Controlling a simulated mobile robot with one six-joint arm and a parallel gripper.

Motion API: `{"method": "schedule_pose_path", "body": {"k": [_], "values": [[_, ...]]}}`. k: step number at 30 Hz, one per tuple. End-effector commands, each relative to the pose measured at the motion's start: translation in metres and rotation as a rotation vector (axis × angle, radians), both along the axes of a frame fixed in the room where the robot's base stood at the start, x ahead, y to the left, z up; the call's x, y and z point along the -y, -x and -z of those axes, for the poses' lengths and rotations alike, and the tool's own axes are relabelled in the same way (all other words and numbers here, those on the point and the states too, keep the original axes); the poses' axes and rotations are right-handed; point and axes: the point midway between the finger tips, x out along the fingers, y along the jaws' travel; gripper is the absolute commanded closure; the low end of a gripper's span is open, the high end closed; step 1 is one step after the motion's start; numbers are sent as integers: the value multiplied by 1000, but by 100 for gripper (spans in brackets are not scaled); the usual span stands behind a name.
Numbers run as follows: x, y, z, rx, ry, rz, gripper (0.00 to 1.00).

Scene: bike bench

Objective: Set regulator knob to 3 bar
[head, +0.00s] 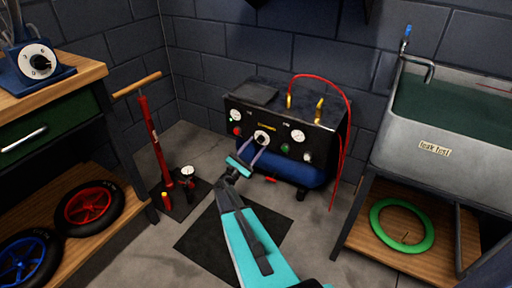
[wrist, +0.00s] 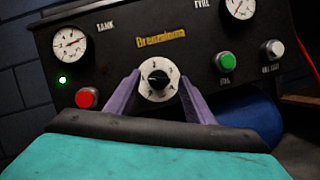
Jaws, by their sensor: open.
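The regulator knob (wrist: 158,78) is a black knob on a round white numbered dial, in the middle of the compressor's black front panel in the wrist view. It also shows in the head view (head: 261,137). The numbers are too small to read surely, and I cannot tell the knob's setting. My gripper (wrist: 160,84) is open, with one purple finger on each side of the dial. In the head view my gripper (head: 257,148) reaches up to the panel from below. I cannot tell whether the fingers touch the knob.
The panel carries a TANK gauge (wrist: 69,43), a TYRE gauge (wrist: 240,6), a red button (wrist: 87,97) and a green button (wrist: 226,61). A red hose (head: 346,105) loops at the compressor's right. A red floor pump (head: 150,140) stands left, a sink (head: 440,155) right.

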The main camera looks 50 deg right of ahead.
Motion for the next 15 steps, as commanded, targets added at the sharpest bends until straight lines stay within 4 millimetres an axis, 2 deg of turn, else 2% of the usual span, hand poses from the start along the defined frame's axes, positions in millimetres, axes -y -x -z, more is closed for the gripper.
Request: {"method": "schedule_pose_path", "body": {"k": [6,15], "values": [[14,-1,-5,0,1,0,52],[16,-1,-6,0,0,0,52]]}}
